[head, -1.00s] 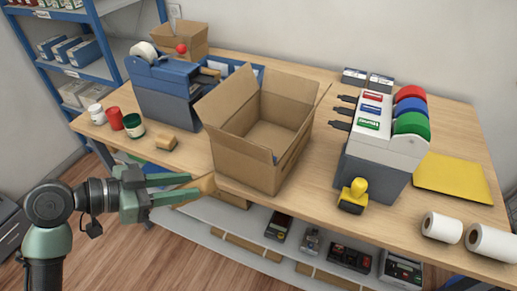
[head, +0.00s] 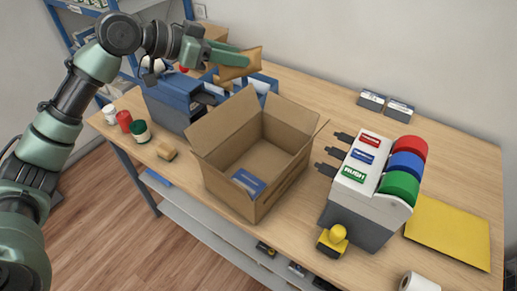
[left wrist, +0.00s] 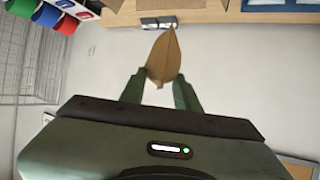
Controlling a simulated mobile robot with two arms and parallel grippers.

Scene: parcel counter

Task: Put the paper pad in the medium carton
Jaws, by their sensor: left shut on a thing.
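The paper pad is a crumpled brown sheet (head: 240,66), pointed at its ends; it also shows in the left wrist view (left wrist: 163,57). My left gripper (head: 246,60) is shut on it and holds it up over the back left of the counter, behind the carton; its fingers also show in the left wrist view (left wrist: 160,82). The medium carton (head: 228,183) stands open and upright mid-counter with its flaps spread. My right gripper is out of view.
A blue-grey machine (head: 172,108) and a smaller carton (head: 215,33) stand back left. Small jars (head: 141,131) stand at the left. A label dispenser (head: 365,185), yellow stamp (head: 333,240) and yellow envelope (head: 448,232) are at the right. The counter behind the carton is partly clear.

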